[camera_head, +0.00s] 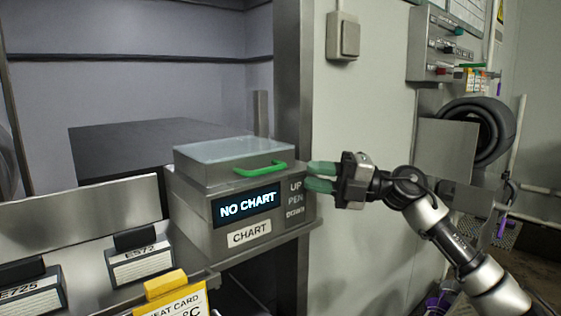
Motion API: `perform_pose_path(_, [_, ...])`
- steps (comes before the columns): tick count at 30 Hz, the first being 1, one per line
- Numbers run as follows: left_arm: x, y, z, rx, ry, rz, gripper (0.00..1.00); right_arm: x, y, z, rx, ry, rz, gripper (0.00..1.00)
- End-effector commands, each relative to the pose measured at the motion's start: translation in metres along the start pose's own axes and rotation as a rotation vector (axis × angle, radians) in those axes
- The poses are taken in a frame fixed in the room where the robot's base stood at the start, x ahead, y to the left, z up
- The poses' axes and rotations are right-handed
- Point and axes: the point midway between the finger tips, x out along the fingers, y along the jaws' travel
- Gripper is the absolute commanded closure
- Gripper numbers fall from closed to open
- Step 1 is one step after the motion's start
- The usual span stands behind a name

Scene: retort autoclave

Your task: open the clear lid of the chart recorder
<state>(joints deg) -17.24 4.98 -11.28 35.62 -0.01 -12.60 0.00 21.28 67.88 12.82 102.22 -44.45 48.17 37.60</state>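The chart recorder (190,213) is a grey metal box with a lit "NO CHART" display (247,206) and a "CHART" label (249,232). Its clear lid (225,150) lies flat and closed on top. A green handle (260,169) runs along the lid's front edge. My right gripper (318,177) is just to the right of the handle, with its green fingers pointing left toward it. The fingers are spread with a gap between them and nothing is seen held. Whether a fingertip touches the recorder's side is hard to tell. My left gripper is not seen.
Binders labelled "ES72" (141,266) and "E725" (30,297) and a yellow-clipped heat card (176,299) stand at the lower left. A metal post rises behind the recorder. A grey wall box (343,36) and a switch panel (437,48) are on the right wall.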

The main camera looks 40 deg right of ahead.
Motion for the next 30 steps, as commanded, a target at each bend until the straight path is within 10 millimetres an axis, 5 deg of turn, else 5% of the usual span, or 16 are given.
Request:
perform_pose_path(4, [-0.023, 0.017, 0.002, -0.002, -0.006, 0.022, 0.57, 0.029, 0.007, 0.0, 0.001, 0.003, 0.005, 0.77])
perform_pose_path(10, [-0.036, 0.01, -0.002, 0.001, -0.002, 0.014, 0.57, 0.057, 0.004, 0.0, 0.001, 0.002, 0.003, 0.77])
perform_pose_path(23, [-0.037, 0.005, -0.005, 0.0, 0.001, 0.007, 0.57, 0.066, 0.0, 0.0, 0.0, 0.0, 0.001, 0.77])
perform_pose_path(27, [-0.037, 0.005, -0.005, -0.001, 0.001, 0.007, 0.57, 0.066, 0.0, 0.0, 0.001, 0.0, 0.0, 0.98])
perform_pose_path(30, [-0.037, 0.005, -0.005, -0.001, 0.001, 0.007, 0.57, 0.066, 0.0, 0.0, 0.001, 0.001, 0.0, 1.0])
